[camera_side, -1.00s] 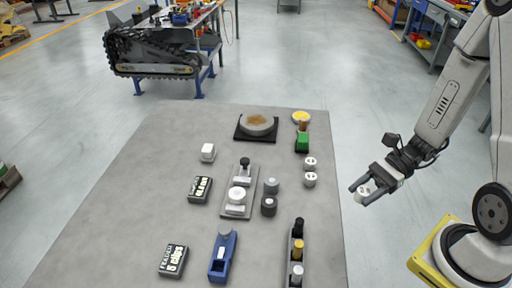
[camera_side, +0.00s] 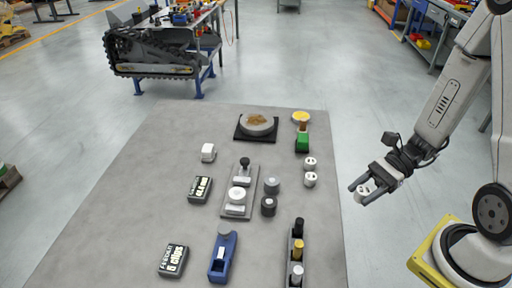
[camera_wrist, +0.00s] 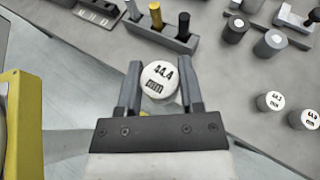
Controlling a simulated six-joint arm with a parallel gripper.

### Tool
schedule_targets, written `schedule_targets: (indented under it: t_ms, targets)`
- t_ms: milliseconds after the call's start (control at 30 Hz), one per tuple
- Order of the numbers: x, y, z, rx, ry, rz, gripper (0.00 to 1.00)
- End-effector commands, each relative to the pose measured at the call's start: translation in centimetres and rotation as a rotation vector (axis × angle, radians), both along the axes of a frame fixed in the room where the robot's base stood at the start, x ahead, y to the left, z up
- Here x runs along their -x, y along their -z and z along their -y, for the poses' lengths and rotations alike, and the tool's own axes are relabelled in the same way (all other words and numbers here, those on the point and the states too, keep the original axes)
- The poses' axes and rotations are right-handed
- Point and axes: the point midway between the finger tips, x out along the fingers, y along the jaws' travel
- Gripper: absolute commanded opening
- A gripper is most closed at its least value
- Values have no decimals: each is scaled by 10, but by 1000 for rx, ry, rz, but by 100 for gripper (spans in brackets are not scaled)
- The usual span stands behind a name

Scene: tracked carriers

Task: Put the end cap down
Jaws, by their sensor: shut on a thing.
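The end cap (camera_wrist: 160,78) is a small round white piece with "44.4 mm" printed on its top. My gripper (camera_wrist: 158,85) is shut on it, with one dark finger on each side, in the wrist view. In the side view my gripper (camera_side: 362,191) holds the end cap (camera_side: 363,190) in the air to the right of the table's right edge. Two similar white caps (camera_side: 310,162) (camera_side: 310,180) stand on the table near its right edge. They also show at the right of the wrist view (camera_wrist: 271,101).
The grey table (camera_side: 140,215) carries a rack of coloured pegs (camera_side: 298,250), a blue tool (camera_side: 223,256), a grey fixture plate (camera_side: 240,190), dark cylinders (camera_side: 268,206), label boxes (camera_side: 173,260) and a round dish on a black base (camera_side: 257,124). Bare tabletop lies between the caps and the rack.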

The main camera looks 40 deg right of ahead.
Motion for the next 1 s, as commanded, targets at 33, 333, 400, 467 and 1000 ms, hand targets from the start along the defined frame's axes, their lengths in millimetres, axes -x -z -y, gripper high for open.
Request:
schedule_targets:
  t_ms: [33, 333, 400, 467, 1000]
  targets:
    - [-4, -1, -2, 0, -4, 3, 0]
    - [-40, -10, -28, 1, -7, 4, 0]
    - [-50, -13, -37, 1, -8, 5, 0]
    - [-59, -17, -46, 1, -6, 5, 0]
    - [-104, -51, -121, -1, -2, 3, 0]
